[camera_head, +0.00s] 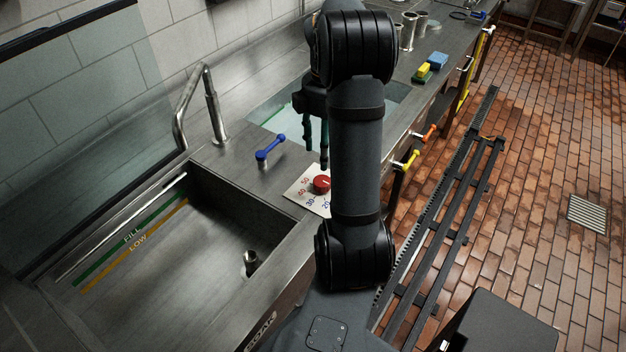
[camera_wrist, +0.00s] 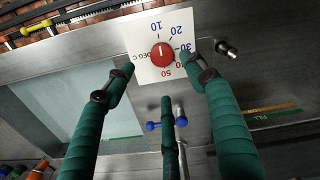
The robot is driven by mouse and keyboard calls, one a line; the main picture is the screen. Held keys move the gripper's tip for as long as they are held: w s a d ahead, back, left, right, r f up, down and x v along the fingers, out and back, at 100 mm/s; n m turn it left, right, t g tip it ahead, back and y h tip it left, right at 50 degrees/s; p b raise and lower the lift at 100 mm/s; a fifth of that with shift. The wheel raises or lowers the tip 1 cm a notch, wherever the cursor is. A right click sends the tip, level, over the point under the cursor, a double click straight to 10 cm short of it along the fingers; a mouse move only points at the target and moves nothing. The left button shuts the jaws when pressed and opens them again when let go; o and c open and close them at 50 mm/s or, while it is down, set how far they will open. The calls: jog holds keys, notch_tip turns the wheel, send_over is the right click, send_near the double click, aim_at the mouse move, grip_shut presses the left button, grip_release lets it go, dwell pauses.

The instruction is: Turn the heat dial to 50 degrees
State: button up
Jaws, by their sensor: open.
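The heat dial is a red round knob (camera_head: 321,185) on a white plate (camera_head: 298,197) at the sink counter's edge. In the head view my arm hides part of the plate; 20, 30, 40 and 50 show. The wrist view shows the red knob (camera_wrist: 162,54) on its plate (camera_wrist: 145,72), with a short white mark pointing up, roughly between 10 and 20. My gripper (camera_head: 316,155) has green fingers pointing down above the counter near the dial. Contact cannot be told.
A blue lever (camera_head: 270,148) stands on the counter behind the dial. An empty-looking sink basin (camera_head: 190,260) with FILL and LOW lines lies to the left. A tall faucet (camera_head: 214,110) stands behind. Yellow (camera_head: 408,160) and orange (camera_head: 426,133) handles stick out along the front edge.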

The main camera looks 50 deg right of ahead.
jog(key=shift+n, duration=0.7)
notch_tip(320, 180, down, 10)
jog(key=shift+w+a+f+b, duration=0.1)
jog(key=shift+a+f+b, duration=0.1)
jog(key=shift+b, duration=0.3)
jog(key=c, duration=0.4)
jog(key=c, duration=0.7)
jog(key=shift+c, duration=0.2)
